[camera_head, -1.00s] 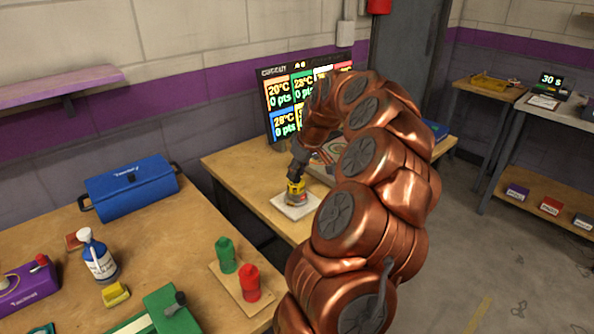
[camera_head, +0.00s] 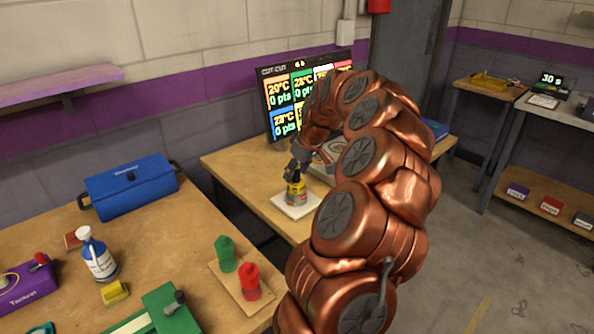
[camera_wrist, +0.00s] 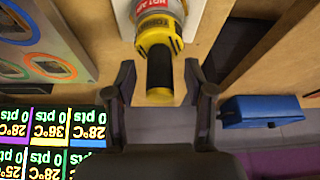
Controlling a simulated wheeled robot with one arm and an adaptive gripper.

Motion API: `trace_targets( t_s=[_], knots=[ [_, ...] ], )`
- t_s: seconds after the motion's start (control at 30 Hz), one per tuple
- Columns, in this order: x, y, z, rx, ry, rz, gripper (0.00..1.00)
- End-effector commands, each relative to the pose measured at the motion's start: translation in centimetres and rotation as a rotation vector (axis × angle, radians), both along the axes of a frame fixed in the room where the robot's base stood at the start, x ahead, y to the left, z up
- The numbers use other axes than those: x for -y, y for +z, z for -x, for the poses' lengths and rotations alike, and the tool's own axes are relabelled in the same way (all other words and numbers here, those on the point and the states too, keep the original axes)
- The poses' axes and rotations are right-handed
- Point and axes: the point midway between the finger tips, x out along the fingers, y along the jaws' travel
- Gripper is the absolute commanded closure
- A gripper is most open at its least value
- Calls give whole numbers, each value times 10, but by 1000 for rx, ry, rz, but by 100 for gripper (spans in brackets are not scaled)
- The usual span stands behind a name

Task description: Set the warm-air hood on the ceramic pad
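The warm-air hood (camera_head: 295,192) is a yellow and red piece with a black top grip, and it stands upright on the white ceramic pad (camera_head: 283,207) on the middle bench. In the wrist view the hood (camera_wrist: 158,42) shows its label and black grip, with part of the pad (camera_wrist: 193,20) beside it. My gripper (camera_wrist: 161,78) is open, its two fingers apart on either side of the black grip with gaps showing.
A score screen (camera_head: 290,105) stands at the back of the middle bench. A gap separates the benches.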

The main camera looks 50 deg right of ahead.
Motion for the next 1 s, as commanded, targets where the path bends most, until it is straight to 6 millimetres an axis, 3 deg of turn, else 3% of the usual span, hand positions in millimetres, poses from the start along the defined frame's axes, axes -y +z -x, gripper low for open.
trace_targets(
  t_s=[0.37,1.0],
  knots=[
    [0,5,2,1,0,1,46],
    [-1,100,41,2,0,1,46]
  ],
)
